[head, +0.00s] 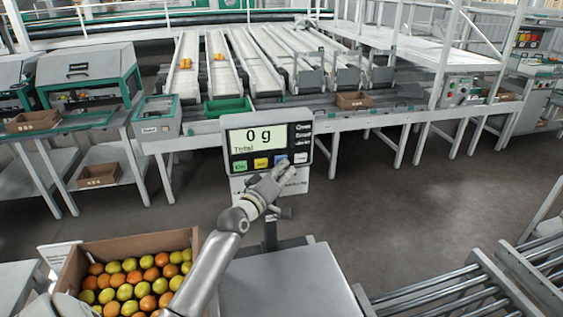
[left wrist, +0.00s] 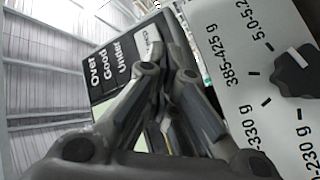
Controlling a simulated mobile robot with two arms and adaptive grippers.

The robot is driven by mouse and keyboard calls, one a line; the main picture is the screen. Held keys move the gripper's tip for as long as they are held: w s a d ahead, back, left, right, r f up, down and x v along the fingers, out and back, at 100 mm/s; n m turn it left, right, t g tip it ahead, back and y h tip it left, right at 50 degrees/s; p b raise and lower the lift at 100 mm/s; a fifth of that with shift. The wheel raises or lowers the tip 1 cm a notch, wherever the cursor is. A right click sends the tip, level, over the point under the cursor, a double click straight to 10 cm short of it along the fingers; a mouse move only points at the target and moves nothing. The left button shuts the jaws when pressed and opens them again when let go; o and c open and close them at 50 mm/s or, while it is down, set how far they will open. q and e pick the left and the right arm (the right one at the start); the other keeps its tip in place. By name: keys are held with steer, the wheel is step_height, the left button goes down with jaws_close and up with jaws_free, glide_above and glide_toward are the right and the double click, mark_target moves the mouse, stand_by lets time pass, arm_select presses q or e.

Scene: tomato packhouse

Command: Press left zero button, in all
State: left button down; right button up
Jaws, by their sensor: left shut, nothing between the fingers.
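The scale's display unit (head: 268,142) stands upright at the centre of the head view and its screen (head: 258,138) reads "0 g Total". Below the screen is a row of buttons: a green one (head: 240,166), a yellow one (head: 261,163), a blue one partly covered by my gripper, and a pale one (head: 299,158). Their labels are too small to read surely. My left gripper (head: 284,170) is shut and empty, its fingertips at the lower right of the panel by the blue button. Contact cannot be told. In the left wrist view the fingers (left wrist: 168,65) point at the dark panel (left wrist: 110,70) with Over, Good, Under.
A plate with a dark dial (left wrist: 296,70) and gram ranges is beside the fingers. The scale platform (head: 288,283) is bare. A carton (head: 75,270) of orange and yellow-green tomatoes lies left. A roller conveyor (head: 470,290) is right; sorting lanes (head: 250,60) lie behind.

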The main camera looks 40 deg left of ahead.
arm_select(q)
steer(key=shift+s+d+p, duration=0.55)
steer(key=shift+d+p, duration=0.05)
steer(key=shift+p, duration=0.05)
steer(key=s+d+p, duration=0.3)
steer(key=shift+s+d, duration=0.1)
steer(key=shift+d, duration=0.3)
stand_by(0.8)
